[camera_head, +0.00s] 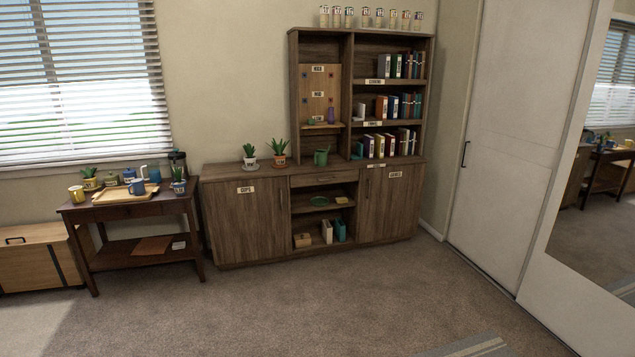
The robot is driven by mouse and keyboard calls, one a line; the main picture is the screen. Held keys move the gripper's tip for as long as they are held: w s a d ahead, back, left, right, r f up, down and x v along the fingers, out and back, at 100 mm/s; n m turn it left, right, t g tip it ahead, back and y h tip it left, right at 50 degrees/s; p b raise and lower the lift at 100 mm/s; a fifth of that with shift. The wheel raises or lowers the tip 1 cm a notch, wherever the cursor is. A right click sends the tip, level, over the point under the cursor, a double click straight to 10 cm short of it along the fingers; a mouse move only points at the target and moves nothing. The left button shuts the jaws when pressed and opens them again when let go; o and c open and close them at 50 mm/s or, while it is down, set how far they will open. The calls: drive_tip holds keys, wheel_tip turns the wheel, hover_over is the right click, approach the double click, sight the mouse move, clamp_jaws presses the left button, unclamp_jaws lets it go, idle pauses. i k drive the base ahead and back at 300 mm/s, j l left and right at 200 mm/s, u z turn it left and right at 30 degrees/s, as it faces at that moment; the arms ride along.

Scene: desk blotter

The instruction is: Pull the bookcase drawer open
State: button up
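The bookcase (292,80) is brown wood and stands against the back wall, with open shelves above a wider lower cabinet. Its drawer (308,181) is a narrow front in the middle of the lower cabinet, just under the counter top. The drawer front looks flush with the cabinet, so it appears shut. A small dark handle seems to show at its centre, too small to make out well. My gripper is not in view.
Labelled cabinet doors (245,222) flank open shelves below the drawer. Potted plants (279,150) and a green watering can (321,157) stand on the counter. A dark side table (135,212) with mugs is at left. Carpet (330,300) in front is clear.

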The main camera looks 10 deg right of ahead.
sight(352, 176)
drive_tip(key=i+l+z, duration=0.15)
drive_tip(key=i+z, duration=0.2)
drive_tip(key=i, duration=0.5)
drive_tip(key=i+z, duration=0.1)
drive_tip(key=i, duration=1.85)
drive_tip(key=i+l+u, duration=0.1)
drive_tip(key=i+u, duration=0.15)
drive_tip(key=i, duration=0.3)
drive_tip(key=i+l+u, duration=0.3)
drive_tip(key=i, duration=0.2)
drive_tip(key=i+l+u, duration=0.25)
drive_tip(key=i, duration=0.3)
drive_tip(key=i+l+u, duration=0.25)
drive_tip(key=i+l, duration=0.1)
drive_tip(key=i, duration=0.1)
